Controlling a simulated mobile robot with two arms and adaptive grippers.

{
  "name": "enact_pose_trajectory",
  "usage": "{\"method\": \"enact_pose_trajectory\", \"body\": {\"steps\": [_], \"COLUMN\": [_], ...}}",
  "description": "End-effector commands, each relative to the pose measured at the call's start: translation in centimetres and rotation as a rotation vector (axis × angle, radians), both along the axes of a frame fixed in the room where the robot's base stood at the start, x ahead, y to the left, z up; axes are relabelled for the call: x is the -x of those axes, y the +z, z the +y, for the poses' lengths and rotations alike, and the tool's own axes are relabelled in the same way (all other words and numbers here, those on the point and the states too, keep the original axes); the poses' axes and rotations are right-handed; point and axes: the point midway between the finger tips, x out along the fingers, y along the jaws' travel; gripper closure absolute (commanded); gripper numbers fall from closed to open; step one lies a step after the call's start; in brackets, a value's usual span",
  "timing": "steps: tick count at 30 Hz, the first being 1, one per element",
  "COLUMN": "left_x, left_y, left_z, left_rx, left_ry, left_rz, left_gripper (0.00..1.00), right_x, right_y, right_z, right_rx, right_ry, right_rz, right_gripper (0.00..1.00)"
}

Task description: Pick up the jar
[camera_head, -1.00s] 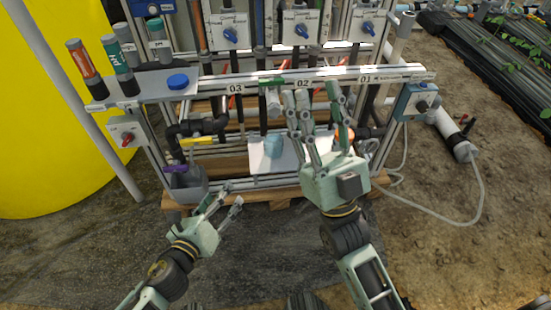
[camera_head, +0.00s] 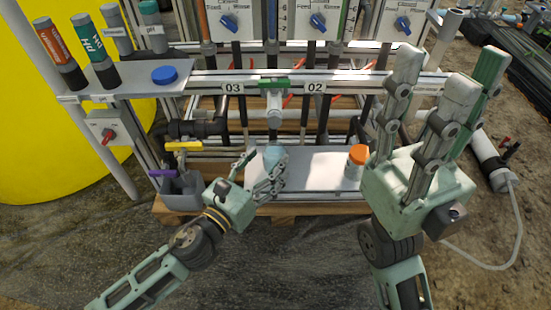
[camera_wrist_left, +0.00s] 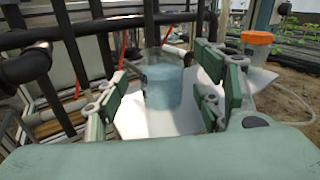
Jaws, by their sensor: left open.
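The jar, a pale blue see-through one, stands upright on a white board; it shows in the left wrist view (camera_wrist_left: 161,82) and partly behind my left fingers in the head view (camera_head: 273,155). My left gripper (camera_head: 263,172) is open and points at it from the front. In the left wrist view the jar lies between the spread fingers, a little beyond them at its far side; I cannot tell whether they touch it. My right gripper (camera_head: 442,85) is open and empty, raised at the right with its fingers pointing up.
An orange-lidded container (camera_head: 356,162) stands on the white board (camera_head: 315,168) right of the jar. A grey bin (camera_head: 180,192) sits at the left. Rails and pipes run behind. A blue round lid (camera_head: 164,75) lies on the upper left shelf (camera_head: 130,82).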

Motion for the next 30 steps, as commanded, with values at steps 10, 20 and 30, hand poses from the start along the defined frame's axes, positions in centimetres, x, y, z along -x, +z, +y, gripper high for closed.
{"method": "enact_pose_trajectory", "body": {"steps": [10,20,30], "left_x": [-3.6,-3.8,-3.7], "left_y": [-0.1,0.0,0.0], "left_z": [-2.2,-2.3,-2.3], "left_rx": [0.001,-0.001,0.0], "left_ry": [0.0,0.0,0.0], "left_rz": [-0.001,0.001,0.001], "left_gripper": [0.38,0.43,0.73], "right_x": [0.0,-0.1,0.0], "right_y": [0.4,0.7,0.6], "right_z": [0.1,0.2,0.2], "right_rx": [0.004,0.005,0.003], "right_ry": [-0.002,-0.002,-0.002], "right_rz": [-0.039,-0.042,-0.043], "right_gripper": [0.6,0.6,0.6]}}
